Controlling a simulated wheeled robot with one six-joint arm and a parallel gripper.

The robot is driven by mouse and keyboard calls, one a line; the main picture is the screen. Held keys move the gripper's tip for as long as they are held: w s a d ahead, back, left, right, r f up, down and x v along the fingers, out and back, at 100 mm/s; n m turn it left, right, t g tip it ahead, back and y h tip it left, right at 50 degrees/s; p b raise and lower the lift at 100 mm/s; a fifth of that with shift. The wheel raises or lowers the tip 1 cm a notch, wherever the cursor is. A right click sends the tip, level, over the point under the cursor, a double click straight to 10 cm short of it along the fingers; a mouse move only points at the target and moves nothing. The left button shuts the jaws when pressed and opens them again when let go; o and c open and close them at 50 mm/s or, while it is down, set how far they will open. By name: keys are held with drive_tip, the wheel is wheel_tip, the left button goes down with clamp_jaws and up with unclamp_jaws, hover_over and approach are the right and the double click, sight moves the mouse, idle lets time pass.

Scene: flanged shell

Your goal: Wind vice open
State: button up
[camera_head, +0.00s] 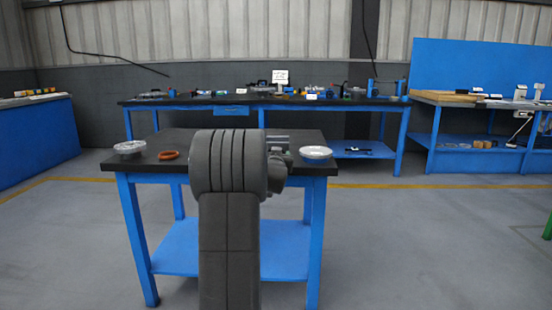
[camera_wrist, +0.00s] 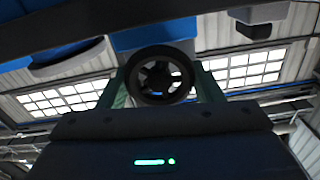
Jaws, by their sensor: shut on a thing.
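In the wrist view a black spoked handwheel (camera_wrist: 158,49) faces the camera. My gripper (camera_wrist: 160,82) has a greenish finger on each side of it and is shut on the wheel; the exact contact at the rim is hard to see. In the head view my own grey arm stands in front of the vice (camera_head: 279,140). Only a grey-green part of the vice shows to the right of the arm, at the back of the dark-topped table (camera_head: 160,141). The handwheel and my fingers are hidden there, and the vice's jaw gap cannot be made out.
A long cluttered bench (camera_head: 243,101) stands behind. The floor right of the table is clear.

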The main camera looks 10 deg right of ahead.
drive_tip(key=shift+f, duration=0.25)
idle(0.3)
drive_tip(key=o, duration=0.9)
drive_tip(key=shift+r, duration=0.15)
drive_tip(key=shift+s, duration=0.1)
drive_tip(key=p+v, duration=0.2)
drive_tip(key=v, duration=1.1)
drive_tip(key=shift+s+a, duration=0.1)
drive_tip(key=shift+s, duration=0.25)
drive_tip(key=shift+w, duration=0.1)
drive_tip(key=b+x, duration=0.2)
drive_tip(key=x, duration=1.1)
drive_tip(key=shift+w, duration=0.35)
